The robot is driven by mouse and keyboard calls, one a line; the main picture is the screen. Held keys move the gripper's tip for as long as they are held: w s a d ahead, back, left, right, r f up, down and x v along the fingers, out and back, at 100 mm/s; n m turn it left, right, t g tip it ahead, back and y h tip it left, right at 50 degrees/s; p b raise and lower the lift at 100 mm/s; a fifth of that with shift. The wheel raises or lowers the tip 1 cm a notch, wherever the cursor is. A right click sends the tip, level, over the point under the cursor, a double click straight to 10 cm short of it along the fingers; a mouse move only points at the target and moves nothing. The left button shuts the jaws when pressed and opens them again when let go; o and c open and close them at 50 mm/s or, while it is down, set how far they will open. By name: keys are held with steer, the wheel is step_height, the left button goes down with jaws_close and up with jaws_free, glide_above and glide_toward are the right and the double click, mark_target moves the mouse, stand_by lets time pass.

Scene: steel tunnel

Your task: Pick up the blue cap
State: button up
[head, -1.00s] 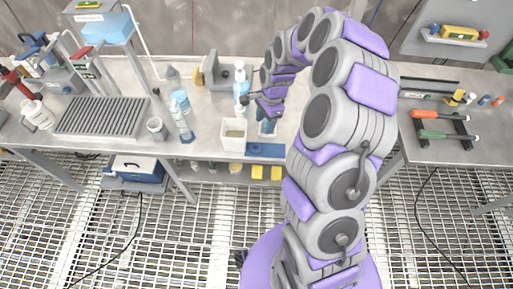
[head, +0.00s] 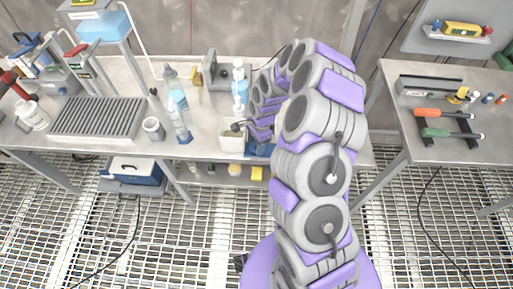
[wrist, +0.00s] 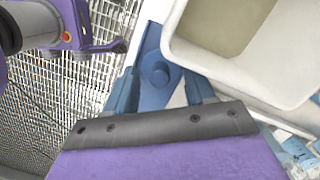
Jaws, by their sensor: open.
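A blue part with a round, cap-like knob (wrist: 157,72) lies in the middle of the wrist view, left of a white tub (wrist: 205,68). I cannot tell for sure whether it is the blue cap. My gripper (wrist: 160,122) shows there as a purple jaw with a dark bolted edge, across the bottom and overlapping the lower part of the blue piece. It is open, with nothing visible held.
A pump bottle (head: 240,88) stands close behind my gripper. Clear bottles (head: 178,112) and a small cup (head: 153,128) stand to the left. A ribbed grey tray (head: 97,117) lies further left. The right bench (head: 455,150) holds tools.

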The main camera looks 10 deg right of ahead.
mark_target(254, 144)
steer(key=shift+a+f, duration=0.1)
steer(key=shift+a, duration=0.3)
steer(key=shift+d, duration=0.15)
steer(key=c, duration=0.7)
steer(key=shift+o, duration=0.2)
steer(key=shift+r+p, duration=0.3)
steer(key=shift+r, duration=0.45)
step_height(254, 144, up, 2)
steer(key=shift+r+p, duration=0.25)
steer(key=shift+p, duration=0.15)
steer(key=s+d+p, duration=0.1)
steer(key=s+d, duration=0.1)
steer(key=s, duration=0.5)
steer(key=s+d+r+p, duration=0.1)
steer(key=s+d, duration=0.2)
steer(key=s, duration=0.5)
steer(key=shift+d, duration=0.35)
